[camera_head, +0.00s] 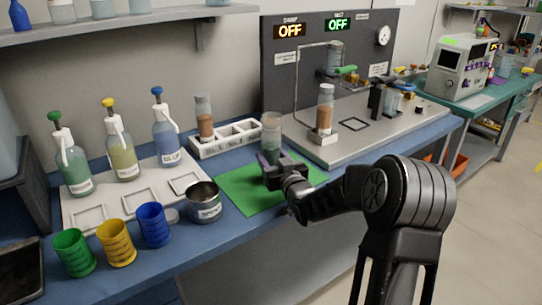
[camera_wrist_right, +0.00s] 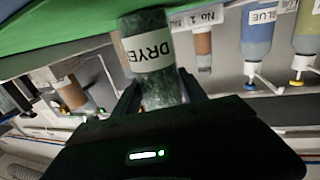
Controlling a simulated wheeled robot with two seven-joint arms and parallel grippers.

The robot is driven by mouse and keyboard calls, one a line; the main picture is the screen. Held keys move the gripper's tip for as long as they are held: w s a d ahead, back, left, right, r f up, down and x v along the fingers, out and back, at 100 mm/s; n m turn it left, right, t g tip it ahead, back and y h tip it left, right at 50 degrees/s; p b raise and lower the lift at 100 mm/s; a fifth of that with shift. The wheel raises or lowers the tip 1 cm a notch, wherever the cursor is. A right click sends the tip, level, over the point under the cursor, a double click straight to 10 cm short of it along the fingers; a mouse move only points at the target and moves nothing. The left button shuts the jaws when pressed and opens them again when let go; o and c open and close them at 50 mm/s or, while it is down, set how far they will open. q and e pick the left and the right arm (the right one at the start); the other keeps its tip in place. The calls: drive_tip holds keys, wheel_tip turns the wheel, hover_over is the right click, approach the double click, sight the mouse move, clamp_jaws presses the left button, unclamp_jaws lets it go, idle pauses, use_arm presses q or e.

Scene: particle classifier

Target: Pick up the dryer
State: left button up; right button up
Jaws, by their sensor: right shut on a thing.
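The dryer is a clear cylinder with dark green contents (camera_head: 271,130). It stands upright on or just above the green mat (camera_head: 237,194); I cannot tell if it touches. In the right wrist view the dryer (camera_wrist_right: 150,40) shows its white "DRYER" label and sits between the fingers. My right gripper (camera_head: 272,164) is shut on the lower part of the dryer, with its arm reaching in from the right. The gripper hides part of the dryer's lower end. My left gripper is not in view.
A white rack (camera_head: 226,139) with a brown-filled tube stands behind left. A steel cup (camera_head: 204,204) is left of the mat, with green, yellow and blue cups (camera_head: 153,226) beyond. Squeeze bottles (camera_head: 122,150) stand on a white tray. A grey apparatus panel (camera_head: 285,72) rises behind.

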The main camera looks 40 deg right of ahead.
sight(271, 126)
clamp_jaws()
drive_tip(key=shift+r, duration=0.2)
drive_tip(key=shift+r, duration=4.75)
drive_tip(key=shift+r, duration=0.1)
